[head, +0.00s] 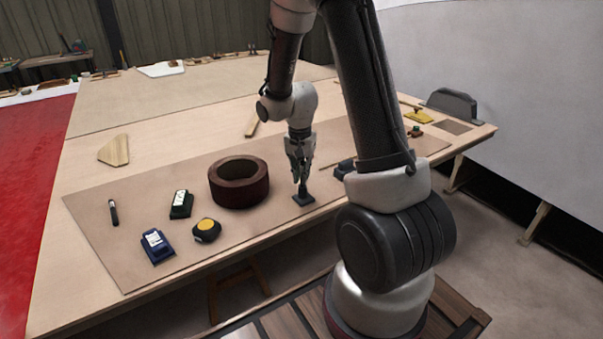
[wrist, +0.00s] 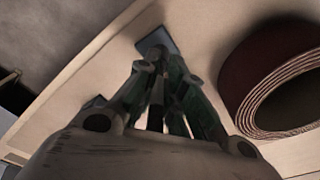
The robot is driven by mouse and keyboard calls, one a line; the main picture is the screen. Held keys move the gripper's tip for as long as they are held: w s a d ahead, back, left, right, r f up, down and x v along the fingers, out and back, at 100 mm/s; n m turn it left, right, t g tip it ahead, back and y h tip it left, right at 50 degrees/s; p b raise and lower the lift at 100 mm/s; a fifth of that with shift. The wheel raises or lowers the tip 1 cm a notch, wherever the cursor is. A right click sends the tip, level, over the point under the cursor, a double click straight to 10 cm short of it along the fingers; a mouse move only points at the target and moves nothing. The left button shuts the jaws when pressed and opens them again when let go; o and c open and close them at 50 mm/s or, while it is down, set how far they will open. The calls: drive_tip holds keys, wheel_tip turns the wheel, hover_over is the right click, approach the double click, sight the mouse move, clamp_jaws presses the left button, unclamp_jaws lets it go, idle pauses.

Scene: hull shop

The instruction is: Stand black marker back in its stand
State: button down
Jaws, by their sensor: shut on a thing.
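My gripper (head: 301,158) points down over the near edge of the brown mat, shut on a slim dark thing that I take for the black marker (head: 302,187). The marker is upright, mostly hidden by the fingers, and its lower end meets the small dark square stand (head: 304,199). I cannot tell whether it is seated in the stand or just above it. In the wrist view the fingertips (wrist: 158,62) close around the dark marker (wrist: 157,92), and the blue-grey stand (wrist: 150,38) shows just beyond them.
A large dark-red roll (head: 239,191) stands close left of my gripper. Farther left on the mat (head: 90,240) lie a black-and-white box (head: 181,204), a yellow-topped tape measure (head: 207,229), a blue box (head: 156,245) and a slim black stick (head: 114,213). The table's front edge is near.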

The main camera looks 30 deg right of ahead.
drive_tip(key=c, duration=1.4)
unclamp_jaws()
drive_tip(key=shift+c, duration=0.2)
wheel_tip(320, 180, up, 12)
drive_tip(key=shift+s+a, duration=0.4)
drive_tip(key=shift+a, duration=0.05)
drive_tip(key=shift+f, duration=0.1)
